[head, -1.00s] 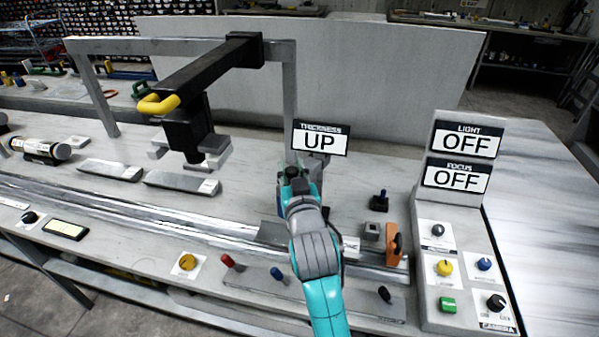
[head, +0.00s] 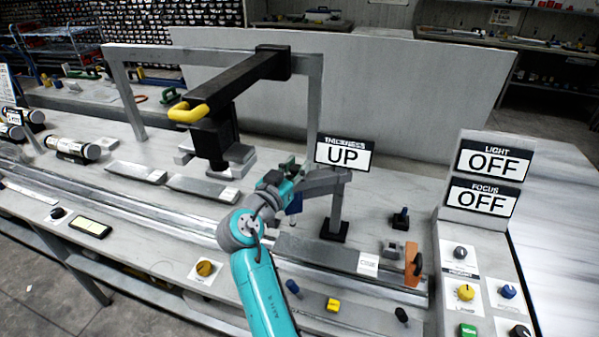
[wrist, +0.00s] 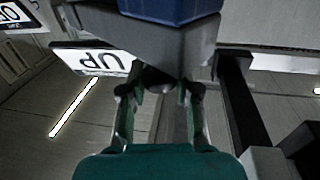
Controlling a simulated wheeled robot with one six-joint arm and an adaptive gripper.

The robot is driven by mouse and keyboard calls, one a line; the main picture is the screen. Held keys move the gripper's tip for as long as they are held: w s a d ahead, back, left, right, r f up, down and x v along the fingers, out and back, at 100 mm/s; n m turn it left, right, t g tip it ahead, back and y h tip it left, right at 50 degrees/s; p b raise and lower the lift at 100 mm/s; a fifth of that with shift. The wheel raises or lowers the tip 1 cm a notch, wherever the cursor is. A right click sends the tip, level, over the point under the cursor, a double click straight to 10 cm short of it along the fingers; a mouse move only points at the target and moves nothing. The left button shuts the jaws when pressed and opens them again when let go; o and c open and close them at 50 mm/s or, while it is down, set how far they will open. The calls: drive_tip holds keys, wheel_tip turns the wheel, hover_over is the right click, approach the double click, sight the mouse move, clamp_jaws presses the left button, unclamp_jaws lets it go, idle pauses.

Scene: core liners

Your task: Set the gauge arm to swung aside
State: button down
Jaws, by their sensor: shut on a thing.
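The gauge arm (head: 322,182) is a grey bar on an upright grey post (head: 336,212) with a black foot, beside the THICKNESS sign (head: 343,154), which reads UP. The bar points left from the post top, and a blue part (head: 295,204) hangs near its outer end. My gripper (head: 284,177) is at that outer end, seen partly from behind. In the wrist view my gripper's fingers (wrist: 160,92) close at the grey bar (wrist: 160,45), with the blue part (wrist: 170,8) at the top edge. The exact contact is partly hidden.
A black overhead arm with a yellow handle (head: 192,112) hangs to the left on a grey frame (head: 125,95). The control panel (head: 478,262) with LIGHT and FOCUS signs, both OFF, stands right. Rails, an orange plate (head: 413,264) and several knobs lie in front.

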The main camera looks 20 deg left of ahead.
drive_tip(key=shift+w+a+f+m+h, duration=0.1)
drive_tip(key=shift+w+a+m+h, duration=0.25)
drive_tip(key=shift+w+m+h, duration=0.4)
drive_tip(key=shift+s+h, duration=0.2)
drive_tip(key=shift+h, duration=0.15)
drive_tip(key=c, duration=0.8)
unclamp_jaws()
drive_tip(key=shift+s, duration=0.1)
drive_tip(key=v, duration=1.1)
drive_tip(key=shift+s+a+r, duration=0.15)
drive_tip(key=shift+s+r, duration=0.1)
drive_tip(key=shift+s, duration=0.1)
